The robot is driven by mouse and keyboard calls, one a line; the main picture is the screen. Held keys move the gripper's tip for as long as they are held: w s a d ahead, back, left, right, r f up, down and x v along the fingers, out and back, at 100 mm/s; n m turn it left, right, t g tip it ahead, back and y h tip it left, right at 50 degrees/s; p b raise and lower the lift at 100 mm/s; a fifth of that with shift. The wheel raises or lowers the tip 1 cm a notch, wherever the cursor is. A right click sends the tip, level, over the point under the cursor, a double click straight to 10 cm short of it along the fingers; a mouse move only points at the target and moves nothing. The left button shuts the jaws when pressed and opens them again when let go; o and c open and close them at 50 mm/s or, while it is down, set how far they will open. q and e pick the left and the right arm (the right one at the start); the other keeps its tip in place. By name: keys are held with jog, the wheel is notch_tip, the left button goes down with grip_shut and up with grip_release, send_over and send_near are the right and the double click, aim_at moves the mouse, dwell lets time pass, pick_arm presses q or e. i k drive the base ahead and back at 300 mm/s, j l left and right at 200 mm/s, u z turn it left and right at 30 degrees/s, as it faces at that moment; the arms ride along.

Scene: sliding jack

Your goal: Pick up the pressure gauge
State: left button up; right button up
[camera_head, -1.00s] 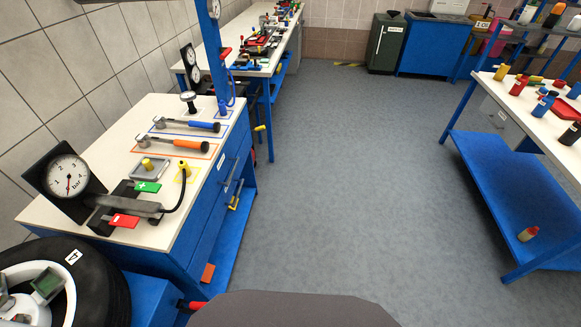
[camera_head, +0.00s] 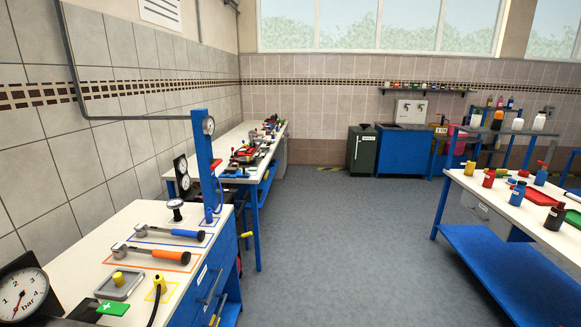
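A large round dial marked "bar" (camera_head: 22,294) stands on the bench at the lower left, partly cut off by the frame edge. A small round gauge-like piece on a short stem (camera_head: 175,209) stands at the bench's far end. A small round dial (camera_head: 208,126) is fixed on a blue post (camera_head: 205,165). More dials on a black mount (camera_head: 182,172) stand behind. I cannot tell which one the task means. Neither of my grippers is in view.
The near bench (camera_head: 140,222) also holds a blue-handled hammer (camera_head: 170,231), an orange-handled hammer (camera_head: 150,252), a grey tray (camera_head: 104,287) and a green tag (camera_head: 112,308). A second table (camera_head: 475,184) with bottles stands at right. The grey floor (camera_head: 340,240) between is clear.

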aim_at(174, 205)
jog(key=u, duration=2.85)
jog(key=k+l, duration=0.1)
jog(key=l, duration=1.1)
jog(key=z, duration=0.05)
